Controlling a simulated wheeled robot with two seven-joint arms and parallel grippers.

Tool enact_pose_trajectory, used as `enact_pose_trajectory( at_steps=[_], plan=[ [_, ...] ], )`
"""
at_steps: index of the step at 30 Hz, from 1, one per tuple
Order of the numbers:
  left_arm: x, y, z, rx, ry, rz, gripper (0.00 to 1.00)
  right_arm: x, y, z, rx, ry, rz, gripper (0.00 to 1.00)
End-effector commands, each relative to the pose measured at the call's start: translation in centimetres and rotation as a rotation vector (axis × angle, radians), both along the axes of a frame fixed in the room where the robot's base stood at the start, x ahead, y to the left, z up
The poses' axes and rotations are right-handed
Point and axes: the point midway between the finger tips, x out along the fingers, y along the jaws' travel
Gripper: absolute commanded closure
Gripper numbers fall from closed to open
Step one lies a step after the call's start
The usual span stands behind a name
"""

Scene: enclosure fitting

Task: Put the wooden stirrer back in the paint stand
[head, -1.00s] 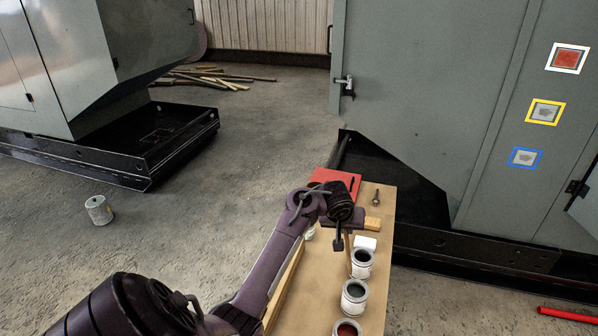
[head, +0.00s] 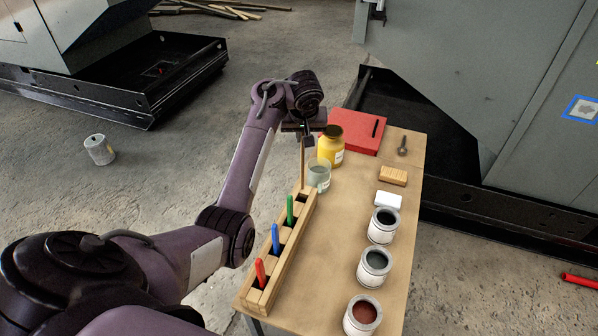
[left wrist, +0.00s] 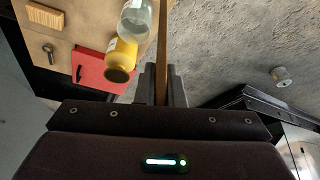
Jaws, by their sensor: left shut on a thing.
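My left gripper (head: 306,138) is shut on the wooden stirrer (head: 302,165), a thin brown stick that hangs roughly upright. The stirrer also shows between the fingers (left wrist: 162,85) in the left wrist view. The paint stand (head: 284,258) is a long wooden rack along the table's left edge. Its slots hold a red-handled tool (head: 260,272), a blue one (head: 275,238) and a green one (head: 290,209). The stirrer's lower end is at the stand's far end, by the far slot; I cannot tell whether it is inside. My right gripper is not in view.
A glass jar (head: 318,176) and a yellow jar (head: 331,147) stand close right of the stirrer. A red case (head: 352,130), wooden block (head: 393,176), white block (head: 388,200) and open paint cans (head: 374,267) are on the table (head: 335,250). The table's middle is clear.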

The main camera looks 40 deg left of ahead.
Motion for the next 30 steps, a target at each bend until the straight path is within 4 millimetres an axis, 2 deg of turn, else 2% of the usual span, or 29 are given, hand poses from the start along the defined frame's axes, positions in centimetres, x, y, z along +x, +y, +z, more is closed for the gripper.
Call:
enact_pose_trajectory(
  at_steps=[1, 3, 6, 10, 15, 22, 30],
  plan=[
    [-0.1, 0.3, -1.7, 0.007, 0.006, 0.001, 1.0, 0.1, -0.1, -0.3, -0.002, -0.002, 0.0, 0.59],
    [-0.1, 0.3, -3.7, 0.007, 0.006, -0.001, 1.0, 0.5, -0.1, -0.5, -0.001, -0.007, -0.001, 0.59],
    [-0.1, 0.3, -6.2, 0.006, 0.004, 0.0, 1.0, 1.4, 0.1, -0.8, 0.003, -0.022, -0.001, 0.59],
    [-0.1, 0.2, -8.6, 0.003, 0.002, -0.001, 1.0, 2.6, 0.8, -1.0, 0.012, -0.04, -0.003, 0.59],
    [0.0, 0.1, -9.9, 0.001, 0.0, 0.0, 1.0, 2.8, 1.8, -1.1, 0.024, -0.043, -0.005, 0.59],
    [0.0, 0.1, -13.0, 0.002, 0.001, 0.0, 1.0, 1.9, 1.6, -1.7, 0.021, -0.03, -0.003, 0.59],
    [0.1, 0.1, -13.5, 0.0, -0.002, 0.001, 1.0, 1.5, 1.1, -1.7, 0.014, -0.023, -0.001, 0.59]
  ],
)
